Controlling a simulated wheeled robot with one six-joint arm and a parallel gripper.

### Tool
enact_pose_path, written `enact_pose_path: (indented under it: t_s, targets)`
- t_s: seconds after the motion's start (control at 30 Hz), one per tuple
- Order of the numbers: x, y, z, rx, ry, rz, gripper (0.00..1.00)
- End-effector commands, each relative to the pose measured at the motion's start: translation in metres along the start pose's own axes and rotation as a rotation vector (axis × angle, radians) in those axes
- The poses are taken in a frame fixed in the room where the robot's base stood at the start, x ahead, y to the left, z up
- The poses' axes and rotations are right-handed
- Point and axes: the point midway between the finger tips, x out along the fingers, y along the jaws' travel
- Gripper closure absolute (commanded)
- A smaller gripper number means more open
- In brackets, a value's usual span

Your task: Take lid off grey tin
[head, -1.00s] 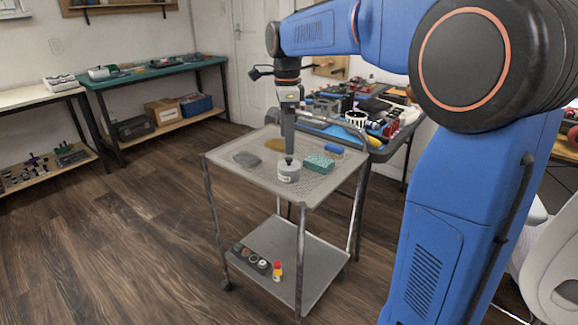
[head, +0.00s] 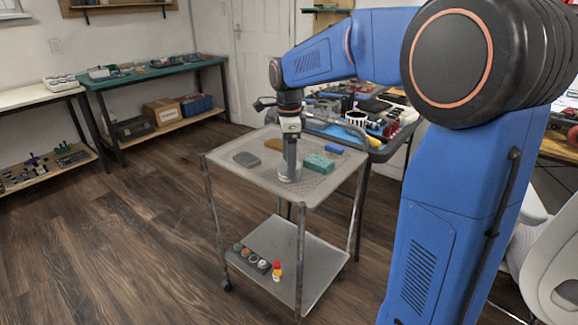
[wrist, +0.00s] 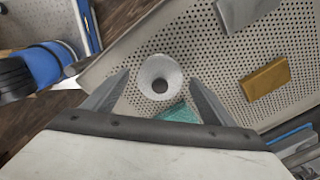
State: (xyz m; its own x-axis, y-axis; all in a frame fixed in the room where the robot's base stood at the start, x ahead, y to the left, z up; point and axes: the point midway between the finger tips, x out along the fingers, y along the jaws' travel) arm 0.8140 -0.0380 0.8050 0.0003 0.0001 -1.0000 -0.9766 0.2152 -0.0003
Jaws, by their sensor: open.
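The grey tin (head: 288,179) stands upright on the top shelf of the cart (head: 238,176). In the wrist view my gripper (wrist: 159,77) is open, with one finger on either side of the lid and a visible gap at each side. Nothing is held. The height of the fingertips against the lid is hard to tell.
On the same shelf are a teal sponge-like block (head: 318,163) close to the tin, a blue block (head: 333,149), a grey block (head: 246,159) and a yellow-brown block (head: 273,144). The shelf's front left is clear.

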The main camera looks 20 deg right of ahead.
Motion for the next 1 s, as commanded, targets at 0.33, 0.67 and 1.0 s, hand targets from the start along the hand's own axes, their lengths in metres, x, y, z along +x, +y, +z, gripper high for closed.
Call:
enact_pose_path:
  t_s: [0.33, 0.67, 1.0]
  targets:
    - [0.000, 0.000, 0.000, 0.000, 0.000, 0.000, 0.65]
    - [-0.012, 0.000, 0.000, 0.000, 0.000, -0.001, 0.65]
    - [-0.071, -0.001, 0.000, 0.000, -0.001, -0.003, 0.65]
